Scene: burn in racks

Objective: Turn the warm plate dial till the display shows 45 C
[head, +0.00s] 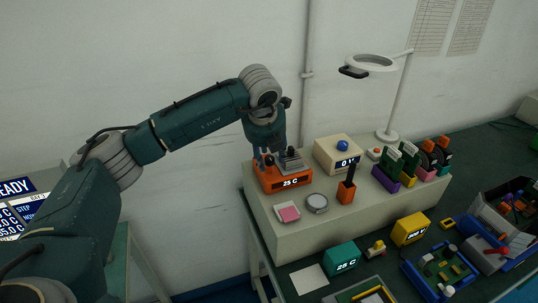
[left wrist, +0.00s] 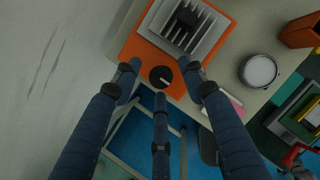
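The orange warm plate (head: 272,181) stands on the raised cream bench top, and its display reads 25 C. A grey finned block (head: 291,160) sits on top of it; the block also shows in the left wrist view (left wrist: 187,27). The black dial with a white mark (left wrist: 161,76) is on the plate's orange face in the left wrist view. My left gripper (left wrist: 160,80) is open, its fingers spread around the dial; whether they touch it I cannot tell. In the head view my left gripper (head: 266,160) hangs over the plate's left side and hides the dial. My right gripper is out of view.
A cream box with a blue knob (head: 336,155) stands right of the plate. A pink pad (head: 288,212), a round silver dish (head: 317,203) and an orange holder (head: 346,191) are in front. A teal box reading 25 C (head: 341,258) stands lower. A magnifier lamp (head: 372,64) rises behind.

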